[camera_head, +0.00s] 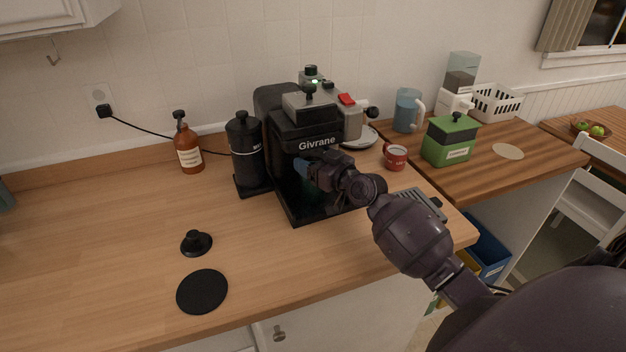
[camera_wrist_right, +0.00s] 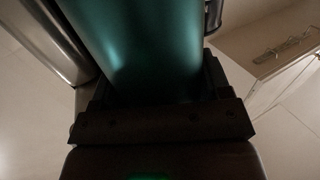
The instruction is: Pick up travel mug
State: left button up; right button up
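The travel mug looks to be the teal cylinder (camera_wrist_right: 140,45) that fills the top middle of the right wrist view. In the head view only a small bluish part (camera_head: 301,168) shows inside the black coffee machine (camera_head: 283,122), beside my right gripper (camera_head: 318,172). The rest of it is hidden by the gripper and shadow. My right gripper reaches into the machine's front opening from the right. In the wrist view its dark fingers lie on both sides of the teal cylinder; whether they press on it is unclear. My left gripper is not in view.
A black canister (camera_head: 246,150) stands just left of the machine. A red mug (camera_head: 395,157) and a green box (camera_head: 450,140) are to the right. A black disc (camera_head: 202,291) and a black tamper-like piece (camera_head: 196,242) lie front left. The left counter is mostly clear.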

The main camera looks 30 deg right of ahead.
jog(key=c, duration=0.9)
jog(key=shift+r, duration=0.1)
grip_shut()
jog(key=shift+r, duration=0.15)
